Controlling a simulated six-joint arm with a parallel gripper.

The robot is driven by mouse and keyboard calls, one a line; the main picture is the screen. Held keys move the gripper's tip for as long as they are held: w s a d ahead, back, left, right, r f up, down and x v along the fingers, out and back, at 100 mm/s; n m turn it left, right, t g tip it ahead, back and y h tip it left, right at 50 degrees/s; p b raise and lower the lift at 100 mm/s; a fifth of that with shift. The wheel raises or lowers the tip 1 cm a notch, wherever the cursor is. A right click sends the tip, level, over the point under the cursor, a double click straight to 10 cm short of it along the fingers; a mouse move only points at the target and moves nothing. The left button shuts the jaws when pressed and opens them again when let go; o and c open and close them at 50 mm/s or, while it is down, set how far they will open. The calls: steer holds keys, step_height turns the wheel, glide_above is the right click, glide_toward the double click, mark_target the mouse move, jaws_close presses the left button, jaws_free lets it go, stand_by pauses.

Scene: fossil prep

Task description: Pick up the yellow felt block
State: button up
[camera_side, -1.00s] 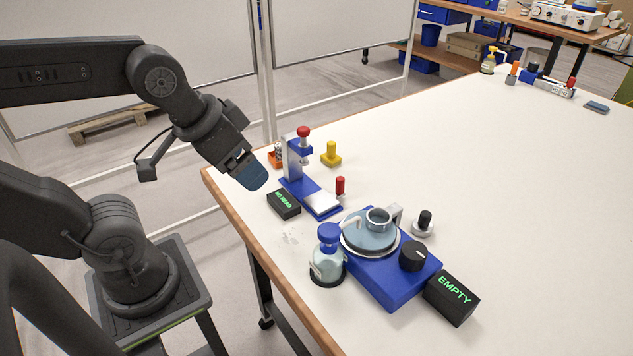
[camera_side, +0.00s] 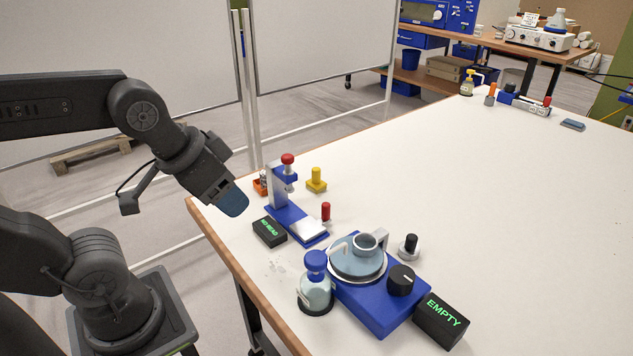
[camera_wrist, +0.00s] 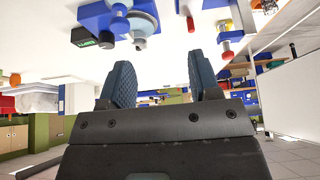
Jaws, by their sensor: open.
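The yellow felt block (camera_side: 316,181) appears to be the small yellow piece with a square base and an upright knob. It stands on the white table behind and right of the blue stand. My gripper (camera_side: 232,204) hangs above the table's left edge, left of the stand and well apart from the yellow block. In the wrist view its two blue textured fingers (camera_wrist: 161,82) are apart with nothing between them.
The blue stand (camera_side: 283,215) with a red knob lies between my gripper and the yellow block. A red-topped peg (camera_side: 326,211), a black NO READ box (camera_side: 269,231), a blue-capped bottle (camera_side: 316,290) and a blue machine (camera_side: 375,305) stand nearer.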

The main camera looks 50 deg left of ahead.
steer(key=w+a+r+m+g, duration=0.1)
steer(key=w+r+m, duration=0.1)
steer(key=w, duration=0.3)
steer(key=w+a+r+m, duration=0.2)
steer(key=w+m, duration=0.1)
steer(key=w, duration=0.2)
steer(key=m+g, duration=0.5)
steer(key=m, duration=0.8)
glide_above(316, 169)
steer(key=w, duration=0.1)
step_height(316, 169, down, 12)
step_height(316, 169, down, 8)
steer(key=shift+d+f, duration=0.1)
steer(key=shift+f, duration=0.05)
steer(key=f, duration=0.4)
steer(key=shift+s+a, duration=0.2)
steer(key=shift+s, duration=0.2)
steer(key=shift+f, duration=0.65)
